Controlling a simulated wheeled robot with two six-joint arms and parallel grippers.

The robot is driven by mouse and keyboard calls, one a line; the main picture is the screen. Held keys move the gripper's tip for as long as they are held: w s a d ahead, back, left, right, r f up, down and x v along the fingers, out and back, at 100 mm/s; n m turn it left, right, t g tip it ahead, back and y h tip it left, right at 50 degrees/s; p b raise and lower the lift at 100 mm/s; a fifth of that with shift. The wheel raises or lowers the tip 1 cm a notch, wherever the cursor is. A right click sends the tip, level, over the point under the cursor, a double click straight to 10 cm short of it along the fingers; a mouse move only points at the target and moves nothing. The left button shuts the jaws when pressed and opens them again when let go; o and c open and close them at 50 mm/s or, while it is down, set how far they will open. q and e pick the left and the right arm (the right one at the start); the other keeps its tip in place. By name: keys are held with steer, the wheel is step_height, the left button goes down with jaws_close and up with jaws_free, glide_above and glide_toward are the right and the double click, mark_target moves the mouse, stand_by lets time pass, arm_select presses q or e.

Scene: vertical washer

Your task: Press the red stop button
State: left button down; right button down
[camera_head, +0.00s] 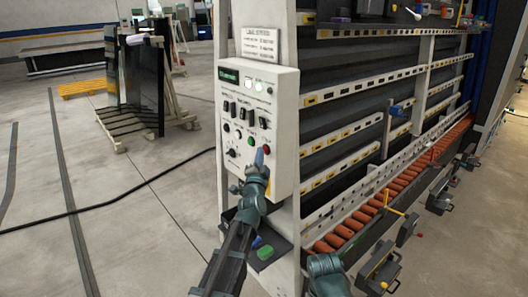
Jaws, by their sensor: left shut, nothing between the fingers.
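The white control box (284,109) is mounted on the end post of the vertical washer. A small red button (267,149) shows low on the right of its front panel, just beside the tip of my left gripper (260,158). My left gripper is shut and empty, pointing up at the lower part of the panel. Its fingertips overlap the panel close to the red button; I cannot tell whether they touch it. Part of my right arm (328,274) shows at the bottom edge, with its fingers out of view.
The panel also has a green display (229,75), lit white buttons (258,86), black switches and a green button (238,134). A small shelf (277,268) with a green item (265,253) is below. The washer's orange rollers (372,208) run to the right.

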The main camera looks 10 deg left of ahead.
arm_select(q)
steer(key=shift+w+d, duration=0.15)
steer(key=shift+w, duration=0.1)
steer(key=shift+s, duration=0.1)
stand_by(0.5)
steer(key=shift+s+a, duration=0.55)
steer(key=shift+s, duration=0.1)
steer(key=shift+s+a, duration=0.8)
steer(key=shift+s, duration=0.2)
steer(key=shift+s+a, duration=0.75)
steer(key=shift+s, duration=0.25)
